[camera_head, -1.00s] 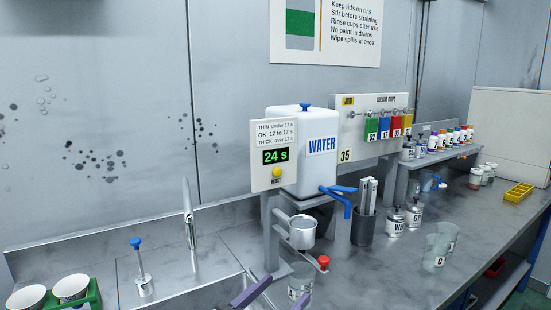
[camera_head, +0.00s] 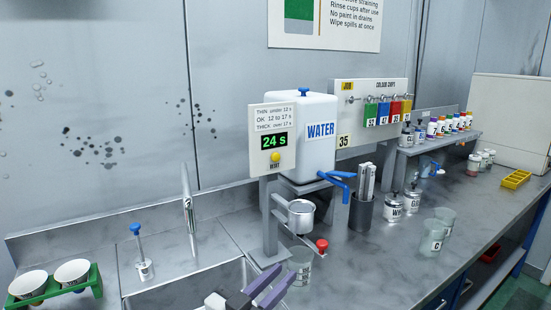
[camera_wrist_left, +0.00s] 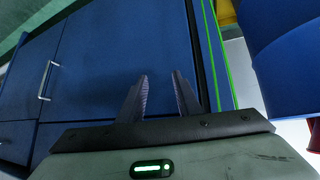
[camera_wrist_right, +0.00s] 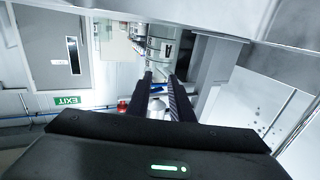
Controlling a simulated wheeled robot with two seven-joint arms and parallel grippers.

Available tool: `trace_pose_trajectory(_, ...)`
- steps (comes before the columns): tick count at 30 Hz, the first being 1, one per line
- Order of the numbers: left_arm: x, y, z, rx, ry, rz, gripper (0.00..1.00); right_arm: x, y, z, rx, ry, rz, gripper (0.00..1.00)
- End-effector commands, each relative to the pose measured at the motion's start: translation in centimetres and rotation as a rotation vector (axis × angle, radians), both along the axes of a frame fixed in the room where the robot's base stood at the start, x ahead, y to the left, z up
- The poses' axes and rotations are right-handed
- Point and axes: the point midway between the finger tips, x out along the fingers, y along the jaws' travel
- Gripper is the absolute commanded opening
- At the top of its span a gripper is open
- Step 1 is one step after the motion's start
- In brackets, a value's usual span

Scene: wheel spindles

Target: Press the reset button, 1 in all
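The reset button (camera_head: 275,157) is a yellow round knob on the white timer panel (camera_head: 271,113), above a RESET label. The panel's display (camera_head: 275,141) reads 24 s in green. My right gripper (camera_head: 285,272) is low in the head view, below and in front of the panel, apart from the button. In the right wrist view its fingers (camera_wrist_right: 160,82) are apart with nothing between them. My left gripper (camera_wrist_left: 160,82) is open and empty in the left wrist view, facing blue cabinet fronts; it is not in the head view.
A metal cup (camera_head: 301,216) hangs in a holder below the panel. A red knob (camera_head: 321,245) and a clear cup (camera_head: 300,263) stand near my right gripper. A white water tank (camera_head: 305,140) with a blue tap is right of the panel. The sink (camera_head: 195,288) is left.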

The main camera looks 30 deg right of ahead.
Motion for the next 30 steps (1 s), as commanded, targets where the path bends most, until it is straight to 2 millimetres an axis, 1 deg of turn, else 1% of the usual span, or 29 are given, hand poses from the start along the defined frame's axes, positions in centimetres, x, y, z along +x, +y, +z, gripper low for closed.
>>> trace_pose_trajectory(1,-0.02,0.00,-0.01,0.000,0.000,0.000,0.31,0.00,0.00,0.00,0.000,0.000,0.000,0.11)
trace_pose_trajectory(3,-0.03,0.00,-0.01,0.000,0.001,0.000,0.31,0.00,0.00,0.00,0.000,0.000,0.000,0.00)
trace_pose_trajectory(30,-0.11,0.01,-0.07,0.000,0.002,0.000,0.31,0.00,0.00,0.00,0.000,0.000,0.000,0.00)
